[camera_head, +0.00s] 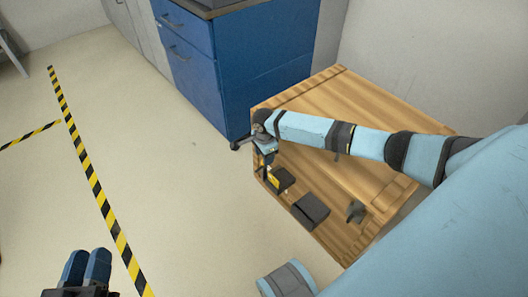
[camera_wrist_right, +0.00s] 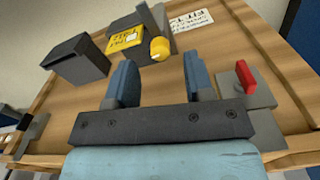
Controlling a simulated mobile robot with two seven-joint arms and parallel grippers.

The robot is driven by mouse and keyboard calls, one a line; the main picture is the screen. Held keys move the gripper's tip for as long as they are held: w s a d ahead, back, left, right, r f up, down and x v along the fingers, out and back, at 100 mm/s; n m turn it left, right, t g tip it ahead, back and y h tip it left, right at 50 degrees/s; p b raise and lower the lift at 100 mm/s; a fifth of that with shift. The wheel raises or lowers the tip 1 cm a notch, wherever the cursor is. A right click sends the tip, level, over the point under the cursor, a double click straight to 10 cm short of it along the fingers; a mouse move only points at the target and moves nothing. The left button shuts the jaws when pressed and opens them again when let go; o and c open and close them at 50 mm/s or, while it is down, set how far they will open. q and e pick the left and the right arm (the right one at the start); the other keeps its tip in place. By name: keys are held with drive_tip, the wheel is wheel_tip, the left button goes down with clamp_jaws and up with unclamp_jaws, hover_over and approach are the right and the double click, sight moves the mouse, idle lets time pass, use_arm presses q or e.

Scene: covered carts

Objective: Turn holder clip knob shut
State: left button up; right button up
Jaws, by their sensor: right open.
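In the right wrist view, a red knob or lever (camera_wrist_right: 246,78) stands on a grey block (camera_wrist_right: 260,92) to the right of my right gripper (camera_wrist_right: 162,78). A round yellow knob (camera_wrist_right: 159,50) sits beside a grey holder with a yellow label (camera_wrist_right: 124,39), beyond and between the fingertips. I cannot tell which knob is the clip's. My right gripper is open and empty, its fingers on neither knob. My left gripper (camera_head: 86,267) is at the lower left of the head view, over the floor, its fingers together with nothing visible between them.
The parts are mounted on a wooden crate top (camera_head: 335,95). A dark box (camera_wrist_right: 80,62) stands left of the labelled holder; a white text label (camera_wrist_right: 190,20) lies behind. A blue cabinet (camera_head: 245,60) stands behind the crate.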

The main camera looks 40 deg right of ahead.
drive_tip(key=shift+f+b, duration=0.4)
drive_tip(key=shift+f, duration=0.95)
use_arm(q)
wheel_tip(320, 180, down, 2)
drive_tip(key=shift+g, duration=0.4)
